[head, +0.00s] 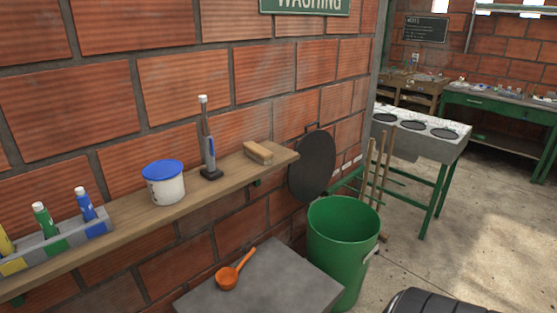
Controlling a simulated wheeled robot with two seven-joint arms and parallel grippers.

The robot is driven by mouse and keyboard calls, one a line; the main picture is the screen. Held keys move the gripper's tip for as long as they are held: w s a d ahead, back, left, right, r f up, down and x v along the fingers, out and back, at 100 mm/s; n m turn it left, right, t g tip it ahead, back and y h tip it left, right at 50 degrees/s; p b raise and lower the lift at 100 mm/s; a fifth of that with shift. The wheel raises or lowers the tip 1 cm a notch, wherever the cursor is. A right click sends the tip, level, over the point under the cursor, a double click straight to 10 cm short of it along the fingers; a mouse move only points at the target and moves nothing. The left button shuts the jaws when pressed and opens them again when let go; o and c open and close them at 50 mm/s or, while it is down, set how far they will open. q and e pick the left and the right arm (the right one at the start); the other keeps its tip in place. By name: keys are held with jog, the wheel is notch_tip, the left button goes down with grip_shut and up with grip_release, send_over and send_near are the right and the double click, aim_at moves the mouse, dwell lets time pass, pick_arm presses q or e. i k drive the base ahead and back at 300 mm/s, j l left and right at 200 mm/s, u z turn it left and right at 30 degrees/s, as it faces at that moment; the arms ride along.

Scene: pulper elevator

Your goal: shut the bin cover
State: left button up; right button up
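A green bin (343,255) stands on the floor right of centre in the head view, beside the brick wall. Its round top is uncovered and I see its green inside wall. A dark round disc (311,168), which looks like the bin cover, stands upright behind and left of the bin, close to the wall. It has a small handle (313,127) at its top edge. Its lower edge comes near the bin's rim; I cannot tell whether a hinge joins them. Neither of my grippers is in view.
A wooden shelf (125,219) on the wall holds a blue-lidded tub (165,183), a brush (258,152) and bottles. A grey slab (262,290) with an orange ladle (233,272) lies left of the bin. Wooden poles (376,165) stand behind it.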

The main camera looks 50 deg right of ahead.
aim_at(308, 176)
jog(key=z, duration=1.8)
jog(key=i+l+u, duration=0.1)
jog(key=i+l, duration=0.65)
jog(key=l, duration=0.1)
